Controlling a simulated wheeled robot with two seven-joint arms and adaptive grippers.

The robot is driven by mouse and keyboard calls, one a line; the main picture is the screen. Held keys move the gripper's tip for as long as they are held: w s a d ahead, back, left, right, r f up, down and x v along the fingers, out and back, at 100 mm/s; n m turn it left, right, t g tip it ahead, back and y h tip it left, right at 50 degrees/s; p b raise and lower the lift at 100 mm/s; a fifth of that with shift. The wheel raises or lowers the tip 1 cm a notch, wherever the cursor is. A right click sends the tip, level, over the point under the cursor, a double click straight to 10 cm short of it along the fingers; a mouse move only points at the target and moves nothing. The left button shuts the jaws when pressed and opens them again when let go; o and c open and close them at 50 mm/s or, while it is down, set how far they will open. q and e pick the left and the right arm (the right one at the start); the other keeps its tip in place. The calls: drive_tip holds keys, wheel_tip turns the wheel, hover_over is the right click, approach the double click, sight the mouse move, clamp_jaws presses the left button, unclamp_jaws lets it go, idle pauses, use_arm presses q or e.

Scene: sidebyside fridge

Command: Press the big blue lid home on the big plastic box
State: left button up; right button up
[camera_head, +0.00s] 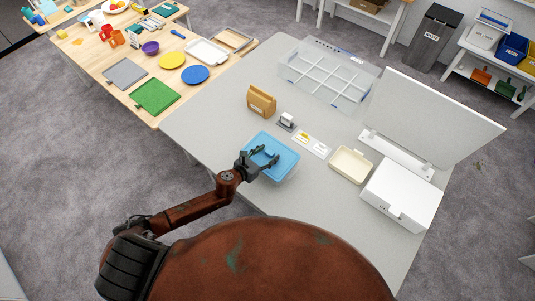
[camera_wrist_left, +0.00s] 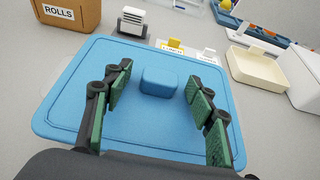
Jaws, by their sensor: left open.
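The big blue lid (camera_head: 284,150) lies on top of the big plastic box (camera_head: 289,177), near the front of the grey table. Only a little of the clear box shows past the lid's edge. Whether the lid sits fully down all round I cannot tell. In the left wrist view the lid (camera_wrist_left: 75,88) fills the middle, with a raised blue block (camera_wrist_left: 158,81) at its centre. My left gripper (camera_head: 263,161) is over the lid. Its green-padded fingers (camera_wrist_left: 158,98) are apart, one on each side of the block, and hold nothing. My right gripper is out of view.
A brown "ROLLS" bag (camera_head: 261,101), a small grey-white holder (camera_head: 286,121) and a card (camera_head: 311,144) stand behind the lid. A cream tray (camera_head: 351,165) and a white hinged case (camera_head: 401,194) are to the right. A clear divided bin (camera_head: 326,75) is at the back.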

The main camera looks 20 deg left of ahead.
use_arm(q)
drive_tip(key=v, duration=1.2)
